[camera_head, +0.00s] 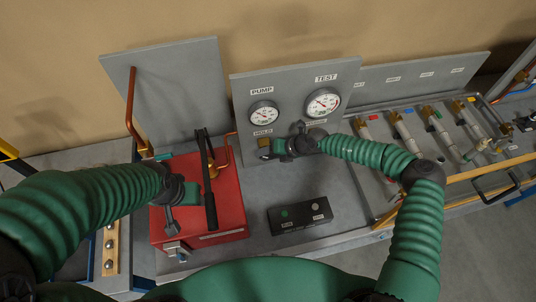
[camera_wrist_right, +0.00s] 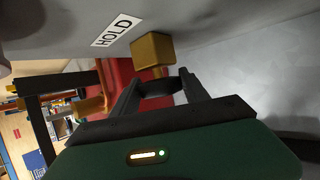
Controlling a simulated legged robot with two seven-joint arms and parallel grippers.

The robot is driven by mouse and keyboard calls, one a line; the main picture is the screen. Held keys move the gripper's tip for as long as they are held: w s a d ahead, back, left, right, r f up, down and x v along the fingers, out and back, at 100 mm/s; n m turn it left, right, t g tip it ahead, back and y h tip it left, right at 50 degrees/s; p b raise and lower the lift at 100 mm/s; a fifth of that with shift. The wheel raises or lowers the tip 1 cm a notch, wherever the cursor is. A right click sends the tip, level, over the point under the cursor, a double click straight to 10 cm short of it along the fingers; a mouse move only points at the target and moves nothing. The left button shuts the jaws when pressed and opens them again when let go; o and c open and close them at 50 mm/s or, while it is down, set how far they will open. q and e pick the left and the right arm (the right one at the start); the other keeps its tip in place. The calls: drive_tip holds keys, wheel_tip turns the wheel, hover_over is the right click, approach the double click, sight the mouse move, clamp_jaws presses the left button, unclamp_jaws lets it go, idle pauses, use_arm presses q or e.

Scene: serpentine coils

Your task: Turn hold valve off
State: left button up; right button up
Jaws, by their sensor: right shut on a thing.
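The hold valve shows as a brass block (camera_head: 264,142) below the HOLD label on the upright grey panel. In the head view the gripper hides the handle. My left gripper (camera_head: 170,218) hangs over the left part of the red pump box (camera_head: 230,205), away from the valve; its jaw opening is unclear.
The PUMP gauge (camera_head: 264,112) and TEST gauge (camera_head: 322,102) sit on the panel above the valve. A black lever (camera_head: 208,185) stands on the red box. A black button box (camera_head: 300,215) lies on the grey bench. Several valves on the right tray (camera_head: 380,190) lie beyond my right arm.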

drive_tip(key=shift+s+f, duration=0.1)
drive_tip(key=shift+f, duration=0.1)
drive_tip(key=o, duration=1.4)
drive_tip(key=shift+c, duration=0.2)
drive_tip(key=shift+d, duration=0.1)
drive_tip(key=shift+r, duration=0.1)
drive_tip(key=shift+d+r, duration=0.15)
drive_tip(key=p+v, duration=0.6)
drive_tip(key=v, duration=1)
drive_tip(key=shift+d, duration=0.3)
